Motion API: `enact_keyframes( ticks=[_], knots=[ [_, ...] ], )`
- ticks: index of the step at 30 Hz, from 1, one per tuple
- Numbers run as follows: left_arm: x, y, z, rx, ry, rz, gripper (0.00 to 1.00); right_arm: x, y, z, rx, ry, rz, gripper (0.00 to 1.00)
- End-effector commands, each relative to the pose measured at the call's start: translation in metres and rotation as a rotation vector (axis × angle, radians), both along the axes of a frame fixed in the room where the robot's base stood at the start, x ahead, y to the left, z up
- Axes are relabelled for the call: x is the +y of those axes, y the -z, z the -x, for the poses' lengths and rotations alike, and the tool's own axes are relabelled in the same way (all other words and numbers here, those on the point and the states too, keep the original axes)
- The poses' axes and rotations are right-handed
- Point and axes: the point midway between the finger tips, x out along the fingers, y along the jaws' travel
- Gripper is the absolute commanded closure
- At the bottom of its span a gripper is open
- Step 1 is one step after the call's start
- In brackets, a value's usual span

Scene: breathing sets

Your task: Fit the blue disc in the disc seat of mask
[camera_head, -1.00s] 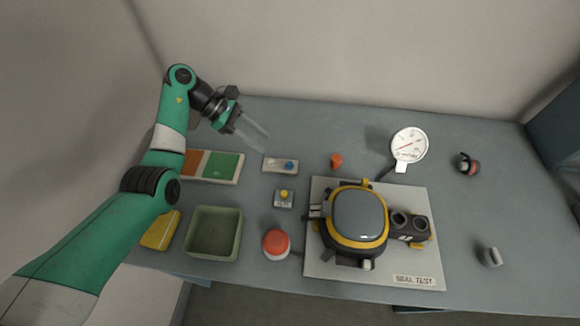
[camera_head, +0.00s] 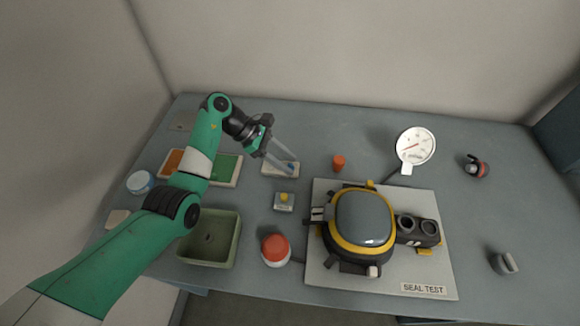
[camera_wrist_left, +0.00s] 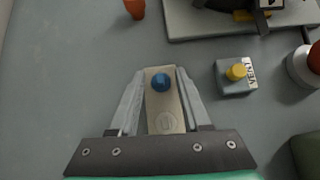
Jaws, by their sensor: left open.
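The blue disc (camera_wrist_left: 161,82) lies at the far end of a small light holder (camera_wrist_left: 165,122) in the left wrist view. The holder also shows in the head view (camera_head: 269,169), where my gripper partly covers the disc. My left gripper (camera_head: 294,167) is open over the holder. In the left wrist view its fingers (camera_wrist_left: 160,74) appear on either side of the holder, with the disc between the tips; I cannot tell their height. The mask (camera_head: 362,217), with dark visor and yellow rim, sits on the seal-test board (camera_head: 385,285). I cannot make out its disc seat. My right gripper is not in view.
A VENT block with a yellow button (camera_head: 284,200), a red-topped jar (camera_head: 275,250) and a green bin (camera_head: 232,242) stand nearer the front. An orange piece (camera_head: 339,162) and a round gauge (camera_head: 415,146) stand right of the holder. The back right table is mostly clear.

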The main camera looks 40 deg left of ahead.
Motion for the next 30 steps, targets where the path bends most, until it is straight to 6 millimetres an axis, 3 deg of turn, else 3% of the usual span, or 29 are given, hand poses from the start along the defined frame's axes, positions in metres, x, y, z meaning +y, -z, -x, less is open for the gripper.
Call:
enact_keyframes(
  ticks=[1,8,23,30],
  knots=[
    [0.0,0.0,0.0,0.0,0.0,0.0,0.58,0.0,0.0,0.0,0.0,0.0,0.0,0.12],
    [0.0,0.0,0.0,0.0,0.0,0.0,0.99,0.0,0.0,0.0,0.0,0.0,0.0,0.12],
    [0.0,-0.003,0.0,-0.001,0.001,0.0,1.0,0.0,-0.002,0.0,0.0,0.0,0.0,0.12],
    [0.001,-0.031,0.0,-0.002,0.001,-0.001,1.0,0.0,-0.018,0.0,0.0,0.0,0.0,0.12]
  ],
)
